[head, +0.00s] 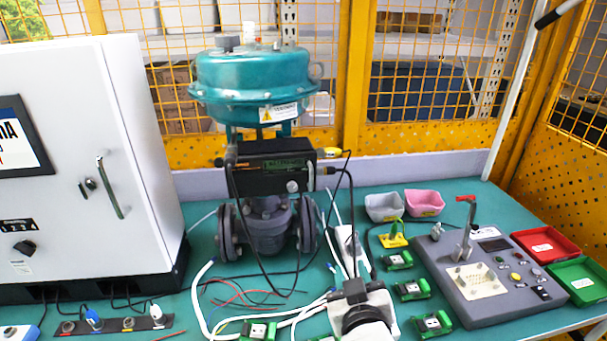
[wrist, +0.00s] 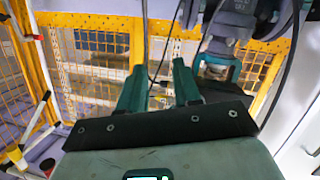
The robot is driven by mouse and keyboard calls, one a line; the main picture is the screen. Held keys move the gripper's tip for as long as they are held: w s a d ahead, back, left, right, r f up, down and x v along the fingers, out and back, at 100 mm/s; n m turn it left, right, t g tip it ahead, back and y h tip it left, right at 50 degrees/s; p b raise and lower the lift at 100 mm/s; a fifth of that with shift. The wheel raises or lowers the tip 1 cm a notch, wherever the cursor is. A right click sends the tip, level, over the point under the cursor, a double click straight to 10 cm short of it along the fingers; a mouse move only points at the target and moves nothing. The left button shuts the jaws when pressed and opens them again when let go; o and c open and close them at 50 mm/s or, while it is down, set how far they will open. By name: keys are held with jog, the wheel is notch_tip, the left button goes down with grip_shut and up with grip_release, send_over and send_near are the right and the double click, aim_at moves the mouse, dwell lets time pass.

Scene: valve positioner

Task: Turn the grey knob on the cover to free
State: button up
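The black positioner cover (head: 262,172) is fixed at the front of the valve, below the teal actuator (head: 250,85). The small round grey knob (head: 292,186) sits at the cover's lower right in the head view. Its pointer setting is too small to read. My gripper (wrist: 158,64) shows in the wrist view with its two teal fingers apart and nothing visible between them. In the head view my arm's end is low in the picture, below and right of the cover, apart from it. I cannot make out the knob in the wrist view.
Black cables hang from the cover's right side. Grey valve flanges (head: 268,228) stand below it. A white cabinet (head: 85,150) stands left. A control box (head: 490,275), red tray (head: 545,245), green tray (head: 580,280) and small bins (head: 384,207) are right. Loose wires cover the front table.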

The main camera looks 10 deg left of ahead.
aim_at(292, 189)
jog(key=a+r+n+t+y+p, duration=0.2)
jog(key=a+r+y, duration=0.1)
jog(key=a+r, duration=0.65)
jog(key=x, duration=1.1)
jog(key=shift+w+d+r+p, duration=0.1)
jog(key=shift+w+r+p, duration=0.05)
jog(key=shift+p, duration=0.2)
grip_shut()
